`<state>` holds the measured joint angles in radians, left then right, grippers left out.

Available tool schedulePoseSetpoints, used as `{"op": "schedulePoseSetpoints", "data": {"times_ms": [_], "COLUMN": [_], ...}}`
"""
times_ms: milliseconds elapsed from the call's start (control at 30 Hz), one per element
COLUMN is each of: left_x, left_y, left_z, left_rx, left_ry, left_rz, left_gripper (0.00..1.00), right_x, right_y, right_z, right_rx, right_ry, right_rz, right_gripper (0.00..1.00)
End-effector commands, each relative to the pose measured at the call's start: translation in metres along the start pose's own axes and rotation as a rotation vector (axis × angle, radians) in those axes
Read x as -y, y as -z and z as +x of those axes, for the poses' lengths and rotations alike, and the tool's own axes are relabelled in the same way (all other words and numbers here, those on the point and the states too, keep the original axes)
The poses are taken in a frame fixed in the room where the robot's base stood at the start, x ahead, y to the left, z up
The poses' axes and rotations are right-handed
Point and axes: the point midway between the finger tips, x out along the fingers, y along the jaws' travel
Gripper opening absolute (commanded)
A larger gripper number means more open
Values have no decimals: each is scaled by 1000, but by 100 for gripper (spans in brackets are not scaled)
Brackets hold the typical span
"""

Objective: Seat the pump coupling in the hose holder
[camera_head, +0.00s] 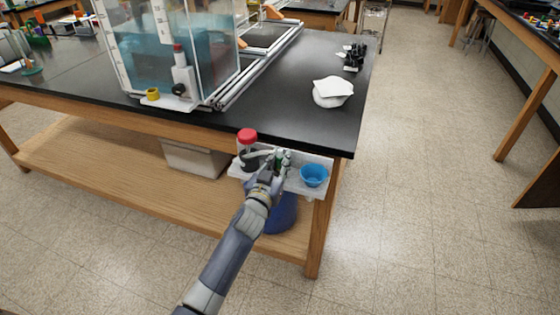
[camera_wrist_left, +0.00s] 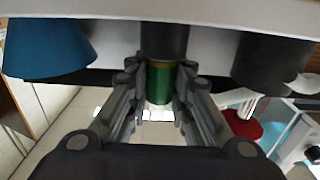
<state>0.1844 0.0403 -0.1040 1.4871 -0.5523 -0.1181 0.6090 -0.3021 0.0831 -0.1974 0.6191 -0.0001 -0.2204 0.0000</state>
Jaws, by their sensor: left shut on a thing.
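The pump coupling (camera_wrist_left: 158,84) is a green cylinder with a thin brass-coloured band, seen between the fingers of my left gripper (camera_wrist_left: 155,92) in the left wrist view. The gripper is shut on it. A dark cylinder (camera_wrist_left: 165,40) meets its banded end in the picture; whether it is part of the coupling or of the holder I cannot tell. The hose holder seems to be the white rack (camera_head: 300,186) on the bench front. In the head view, my left gripper (camera_head: 275,164) is at this rack and hides its middle. My right gripper is out of view.
A water tank (camera_head: 170,50) stands farther back. A lower wooden shelf (camera_head: 110,175) lies below.

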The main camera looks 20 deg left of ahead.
Motion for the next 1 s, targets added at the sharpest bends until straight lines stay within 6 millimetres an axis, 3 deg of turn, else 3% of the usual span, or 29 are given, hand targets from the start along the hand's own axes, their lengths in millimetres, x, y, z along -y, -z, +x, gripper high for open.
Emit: {"op": "schedulePoseSetpoints", "data": {"times_ms": [367,400,467,867,1000], "left_x": [0,0,0,0,0], "left_y": [-5,-3,-3,2,-1], "left_z": [0,0,0,0,-15], "left_rx": [-2,-1,-1,-2,1], "left_ry": [0,0,0,0,0], "left_rz": [0,1,1,2,1], "left_gripper": [0,29,40,40,40], "right_x": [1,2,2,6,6], "right_y": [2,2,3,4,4], "right_z": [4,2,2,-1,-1], "right_rx": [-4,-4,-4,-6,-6], "right_ry": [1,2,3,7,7], "right_rz": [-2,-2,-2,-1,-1], "right_gripper": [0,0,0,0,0]}}
